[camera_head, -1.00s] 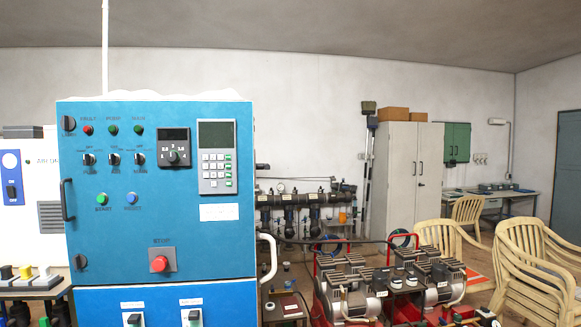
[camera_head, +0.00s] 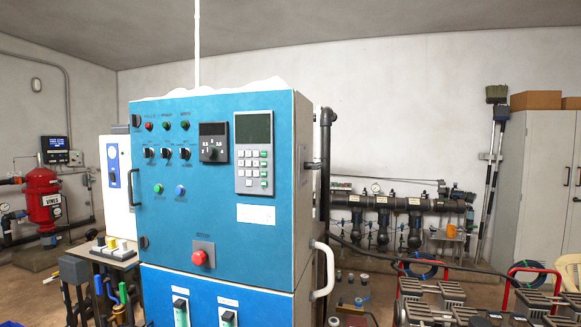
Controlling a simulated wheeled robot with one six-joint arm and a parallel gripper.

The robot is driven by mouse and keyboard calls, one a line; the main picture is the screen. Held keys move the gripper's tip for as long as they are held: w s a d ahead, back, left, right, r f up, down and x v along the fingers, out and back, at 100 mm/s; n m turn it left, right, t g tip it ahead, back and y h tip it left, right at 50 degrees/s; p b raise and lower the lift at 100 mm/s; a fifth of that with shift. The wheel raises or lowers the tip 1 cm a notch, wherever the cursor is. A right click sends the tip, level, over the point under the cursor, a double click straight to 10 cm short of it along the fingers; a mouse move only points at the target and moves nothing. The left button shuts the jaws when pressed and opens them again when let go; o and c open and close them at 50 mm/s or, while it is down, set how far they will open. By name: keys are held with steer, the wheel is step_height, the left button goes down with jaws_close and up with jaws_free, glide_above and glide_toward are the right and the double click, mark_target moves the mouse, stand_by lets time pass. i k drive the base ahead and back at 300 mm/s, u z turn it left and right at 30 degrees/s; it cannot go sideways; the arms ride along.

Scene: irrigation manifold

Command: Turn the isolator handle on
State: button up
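A blue control cabinet (camera_head: 215,225) stands in the middle of the head view. Behind it at the left is a white box (camera_head: 118,205) with a blue plate (camera_head: 112,163) carrying a small dark handle or switch. Two dark switches on light plates, one left (camera_head: 181,308) and one right (camera_head: 228,318), sit low on the cabinet front and are partly cut off by the frame. I cannot tell for certain which of these is the isolator handle, or its position. My gripper is not in view.
A red filter vessel (camera_head: 42,203) stands at the far left. A low bench (camera_head: 119,255) with small fittings is left of the cabinet. Pipework (camera_head: 400,203) runs along the back wall. Red-framed machines (camera_head: 470,300) crowd the lower right. A white bent rail (camera_head: 327,265) sticks out at the cabinet's right.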

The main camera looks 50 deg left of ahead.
mark_target(313, 166)
steer(key=u, duration=1.05)
steer(key=i, duration=1.05)
steer(key=u, duration=0.95)
steer(key=k, duration=0.5)
steer(key=u, duration=0.8)
steer(key=i, duration=0.8)
steer(key=z, duration=0.1)
